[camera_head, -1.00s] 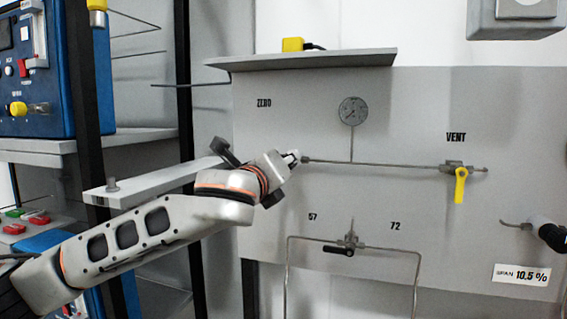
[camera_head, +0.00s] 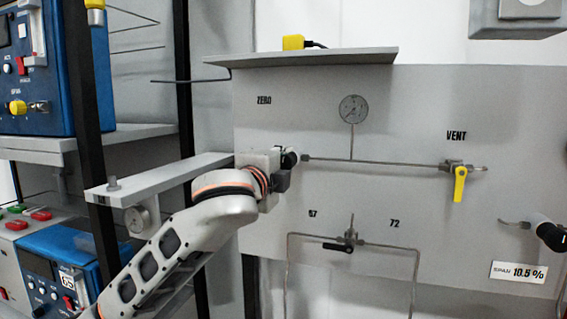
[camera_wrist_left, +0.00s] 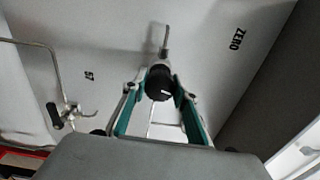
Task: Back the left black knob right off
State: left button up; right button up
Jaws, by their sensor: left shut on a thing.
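The left black knob (camera_head: 290,158) sits at the left end of the thin horizontal pipe on the grey panel, below the ZERO label. It also shows in the left wrist view (camera_wrist_left: 159,84), end-on, with a small white mark on its face. My left gripper (camera_head: 284,166) has its fingers on either side of the knob and is shut on it. In the left wrist view the green-sided fingers flank the knob. In the head view the gripper and wrist hide part of the knob. My right gripper is not in view.
A yellow-handled VENT valve (camera_head: 459,180) and a gauge (camera_head: 353,110) are on the panel. Another black knob (camera_head: 551,236) is at the right edge. A small black-lever valve (camera_head: 338,249) is lower down. A shelf bracket (camera_head: 165,176) lies close behind my left wrist.

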pick_arm(q)
jog(key=shift+n, duration=1.1)
jog(key=o, duration=1.1)
jog(key=v, duration=1.2)
